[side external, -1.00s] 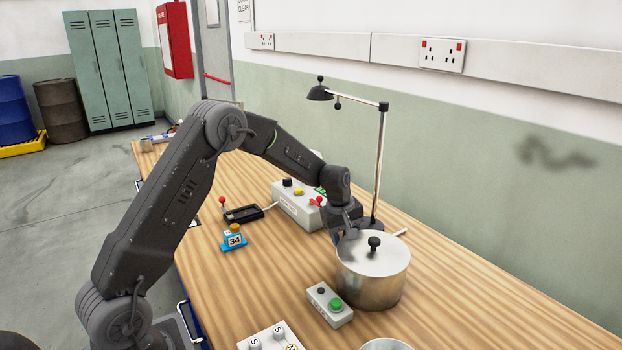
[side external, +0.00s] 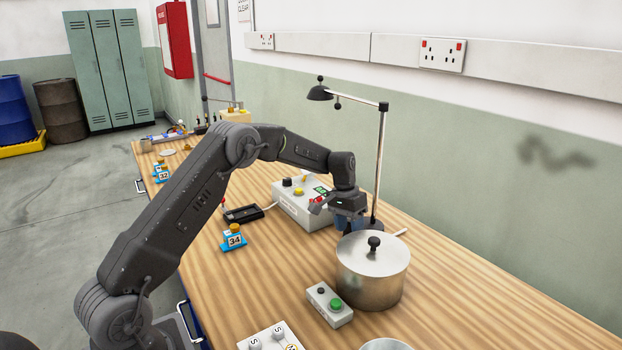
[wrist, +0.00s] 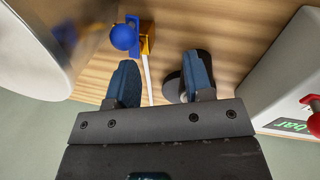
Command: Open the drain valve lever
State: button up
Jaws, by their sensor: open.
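In the wrist view a blue round knob (wrist: 125,37) joins a blue part on a small brass-yellow body (wrist: 147,40), which looks like the drain valve with its lever. A thin white rod or tube (wrist: 147,78) runs from it toward my gripper. My gripper (wrist: 162,80) is open, its two blue fingers apart with nothing held between them. The knob lies beyond the left finger, apart from it. In the side view my gripper (side external: 350,222) hangs behind the pot near the lamp post. The valve is hidden there; only a white rod end (side external: 400,232) shows.
A lidded metal pot (side external: 372,280) stands close by. The lamp post (side external: 380,165) and its dark base (wrist: 172,88) are near my fingers. A grey control box (side external: 298,205) with a red knob (wrist: 313,101) lies on the other side. A green-button box (side external: 330,304) is in front.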

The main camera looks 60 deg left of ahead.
notch_tip(320, 180, up, 13)
jog(key=a, duration=0.3)
jog(key=s+d+r+t, duration=0.1)
jog(key=s+d+r, duration=0.2)
jog(key=s+d, duration=0.2)
jog(key=s+d+r+t+y, duration=0.1)
jog(key=s+d+r, duration=0.3)
jog(key=s, duration=0.4)
jog(key=s+d+r+m+t+y, duration=0.1)
jog(key=s+d+r, duration=0.2)
jog(key=s+d, duration=0.2)
jog(key=shift+s+d+r, duration=0.4)
jog(key=shift+s, duration=0.7)
